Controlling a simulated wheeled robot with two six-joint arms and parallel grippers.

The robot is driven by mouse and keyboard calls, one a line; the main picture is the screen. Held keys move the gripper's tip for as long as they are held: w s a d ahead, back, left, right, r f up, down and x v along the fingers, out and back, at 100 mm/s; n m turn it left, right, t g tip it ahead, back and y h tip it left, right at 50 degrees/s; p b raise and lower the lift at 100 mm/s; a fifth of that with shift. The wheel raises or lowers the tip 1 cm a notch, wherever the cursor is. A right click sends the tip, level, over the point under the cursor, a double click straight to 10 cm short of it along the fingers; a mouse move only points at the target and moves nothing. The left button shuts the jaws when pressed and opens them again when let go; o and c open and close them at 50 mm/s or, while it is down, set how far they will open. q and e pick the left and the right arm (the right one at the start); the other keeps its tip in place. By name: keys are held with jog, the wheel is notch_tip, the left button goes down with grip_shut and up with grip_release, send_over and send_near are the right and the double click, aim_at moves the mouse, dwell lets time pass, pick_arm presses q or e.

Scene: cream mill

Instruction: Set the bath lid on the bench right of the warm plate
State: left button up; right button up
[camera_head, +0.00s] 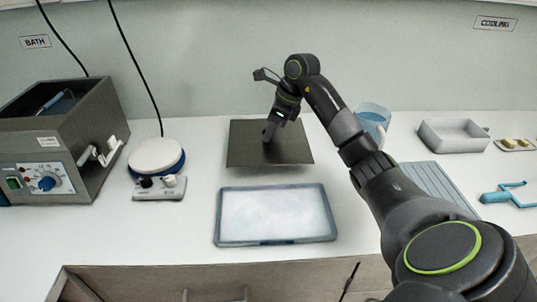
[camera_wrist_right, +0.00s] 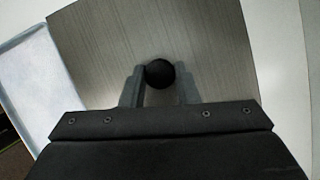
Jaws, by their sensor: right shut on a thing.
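The bath lid (camera_head: 245,150) is a flat dark grey square plate, just right of the round white-topped warm plate (camera_head: 155,156) in the head view. My right gripper (camera_head: 268,134) is over the lid's middle, with its fingers shut on the lid's round black knob (camera_wrist_right: 159,73). The lid looks level and at or very close above the bench; I cannot tell whether it touches. The lid's brushed surface (camera_wrist_right: 100,50) fills much of the wrist view. The bath (camera_head: 85,140) at the far left is uncovered, with something blue inside. My left gripper is not in view.
A blue-rimmed tray with a white surface (camera_head: 275,215) lies in front of the lid. A blue jug (camera_head: 374,115), a ribbed blue-grey board (camera_head: 435,180), a grey bin (camera_head: 452,135) and a blue-handled tool (camera_head: 497,196) are to the right. Bare bench separates warm plate and lid.

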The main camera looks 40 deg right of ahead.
aim_at(274, 140)
notch_tip(274, 140, down, 5)
jog(key=shift+f+p, duration=0.2)
jog(key=shift+p, duration=0.25)
jog(key=shift+f, duration=0.1)
jog(key=shift+f+b, duration=0.1)
jog(key=shift+b, duration=0.2)
jog(key=o, duration=0.9)
